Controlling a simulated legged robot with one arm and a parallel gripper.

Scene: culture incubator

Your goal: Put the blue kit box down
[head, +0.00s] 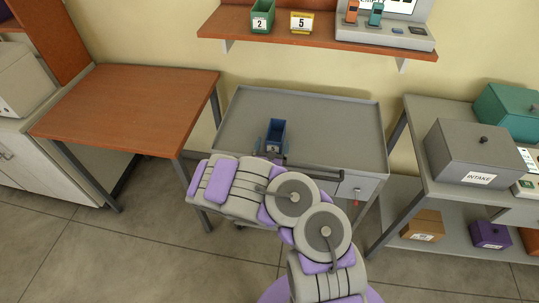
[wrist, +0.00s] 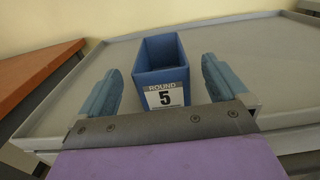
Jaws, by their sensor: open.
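The blue kit box (wrist: 161,72) is open-topped and carries a white label reading "ROUND 5". It stands upright on the grey cart top (head: 335,115), near the front and left of the middle; it also shows in the head view (head: 276,131). My gripper (wrist: 160,85) is open, with one finger on each side of the box. In the wrist view gaps show between both fingers and the box. In the head view my arm reaches over the cart's front edge, and the gripper (head: 274,140) is partly hidden at the box.
A wooden table (head: 130,100) stands left of the cart. A shelf (head: 310,38) above holds a green "2" bin (head: 263,17) and a yellow "5" sign (head: 301,22). A grey INTAKE box (head: 475,152) sits on the right rack. The cart top's right side is clear.

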